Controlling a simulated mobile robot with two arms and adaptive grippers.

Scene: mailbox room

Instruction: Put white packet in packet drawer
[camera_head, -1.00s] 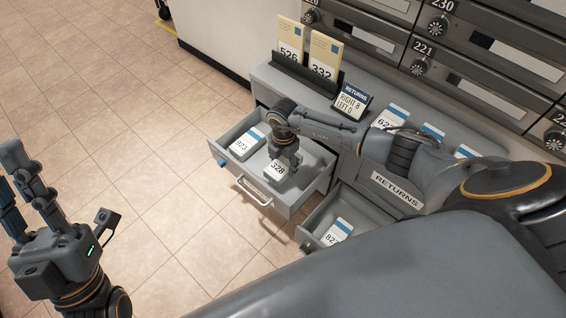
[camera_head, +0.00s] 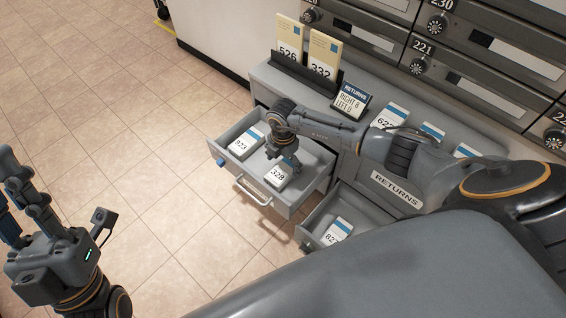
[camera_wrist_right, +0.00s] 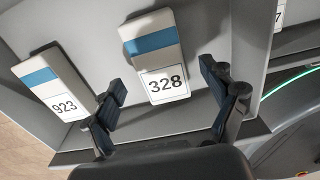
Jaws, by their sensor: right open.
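The white packet 328 (camera_head: 279,174), with a blue band, lies in the open left drawer (camera_head: 302,192). It also shows in the right wrist view (camera_wrist_right: 158,62), between the fingers and apart from them. A similar packet 923 (camera_head: 245,143) lies beside it in the same drawer and shows in the wrist view (camera_wrist_right: 57,84). My right gripper (camera_head: 291,163) is open and empty, just over packet 328. My left gripper (camera_head: 18,190) is away at the left over the floor, and its finger gap is unclear.
A second open drawer (camera_head: 312,236) at the lower right holds packet 827 (camera_head: 336,231). Several packets (camera_head: 390,116) lie on the counter. A returns sign (camera_head: 351,101) and two tall cards (camera_head: 322,55) stand behind. Mailboxes (camera_head: 470,60) line the wall. Floor at left is clear.

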